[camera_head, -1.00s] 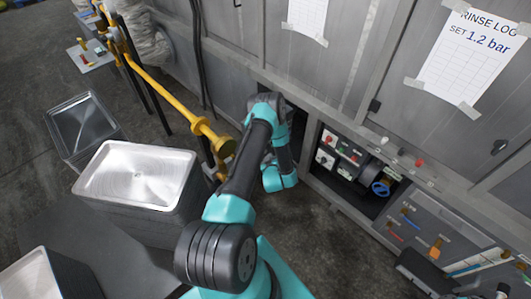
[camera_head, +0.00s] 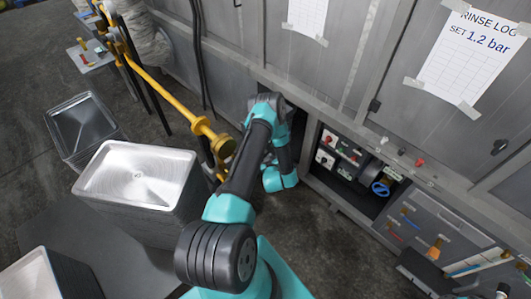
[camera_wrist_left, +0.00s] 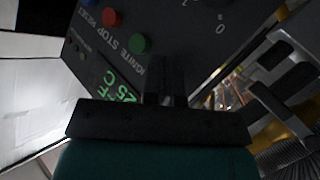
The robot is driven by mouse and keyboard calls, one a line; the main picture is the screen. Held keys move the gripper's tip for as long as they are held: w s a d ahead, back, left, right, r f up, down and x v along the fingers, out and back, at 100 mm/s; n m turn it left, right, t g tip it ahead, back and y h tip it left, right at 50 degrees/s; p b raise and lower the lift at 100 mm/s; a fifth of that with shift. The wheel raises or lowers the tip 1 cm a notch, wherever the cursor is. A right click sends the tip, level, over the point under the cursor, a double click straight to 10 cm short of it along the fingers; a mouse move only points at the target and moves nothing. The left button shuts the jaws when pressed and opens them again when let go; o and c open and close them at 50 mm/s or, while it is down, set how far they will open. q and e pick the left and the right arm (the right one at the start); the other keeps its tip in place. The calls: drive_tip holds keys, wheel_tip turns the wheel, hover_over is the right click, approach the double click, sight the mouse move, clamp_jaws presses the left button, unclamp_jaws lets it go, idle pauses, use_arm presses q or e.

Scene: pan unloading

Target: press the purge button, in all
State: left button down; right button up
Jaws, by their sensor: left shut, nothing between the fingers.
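In the left wrist view a dark control panel (camera_wrist_left: 185,22) fills the upper part. I cannot make out a label reading purge. My left gripper (camera_wrist_left: 166,72) is shut and empty, its fingertips pointing at the panel just right of and below the green button. I cannot tell whether they touch it. In the head view the fingers are hidden; my right gripper is not in view.
In the head view an open recess (camera_head: 320,195) in the grey cabinet holds small panels with buttons and a blue handwheel (camera_head: 381,187). A yellow pipe (camera_head: 165,93) runs left of my arm. Stacked metal pans (camera_head: 137,175) stand at the left.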

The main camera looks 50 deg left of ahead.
use_arm(q)
drive_tip(key=shift+a, duration=0.1)
idle(0.7)
drive_tip(key=shift+a, duration=0.35)
drive_tip(key=shift+s+a, duration=0.1)
drive_tip(key=shift+a, duration=0.4)
idle(1.0)
drive_tip(key=shift+d, duration=0.95)
drive_tip(key=shift+d, duration=0.1)
drive_tip(key=shift+w+d, duration=0.15)
drive_tip(key=shift+d, duration=1.05)
drive_tip(key=shift+w+d, duration=0.15)
drive_tip(key=shift+d, duration=1)
drive_tip(key=shift+w+d, duration=0.1)
